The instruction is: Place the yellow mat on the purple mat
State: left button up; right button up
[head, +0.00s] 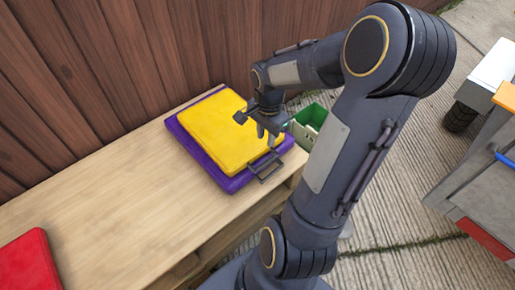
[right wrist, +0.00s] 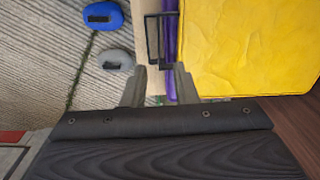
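The yellow mat (head: 218,130) lies flat on top of the purple mat (head: 232,184) at the far end of the wooden bench. A purple border shows around it. A dark handle (head: 266,168) sticks out at the mats' right edge and crosses the purple strip. My right gripper (head: 267,126) is just above the right edge of the yellow mat. In the right wrist view its fingers (right wrist: 160,85) are apart with nothing held between them. The yellow mat (right wrist: 245,48) and the handle (right wrist: 153,38) lie beyond the fingertips there. My left gripper is not in view.
A red mat (head: 30,262) lies at the bench's near left. The wooden bench top (head: 120,205) is clear between. A green crate (head: 310,122) stands beyond the mats. A wooden fence (head: 110,70) runs behind. Blue (right wrist: 103,15) and grey (right wrist: 115,61) objects lie on the ground.

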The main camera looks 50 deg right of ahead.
jog(key=s+a+r+n+t+y, duration=0.2)
jog(key=s+a+r+n, duration=0.2)
jog(key=a+n, duration=0.4)
jog(key=s+a+r+n+t+y, duration=0.1)
jog(key=s+a+r+n+t, duration=0.2)
jog(key=a+n, duration=0.6)
jog(key=s+a+r, duration=0.1)
jog(key=a+r, duration=0.1)
jog(key=a, duration=0.1)
jog(key=shift+y, duration=0.4)
jog(key=shift+s+r, duration=0.1)
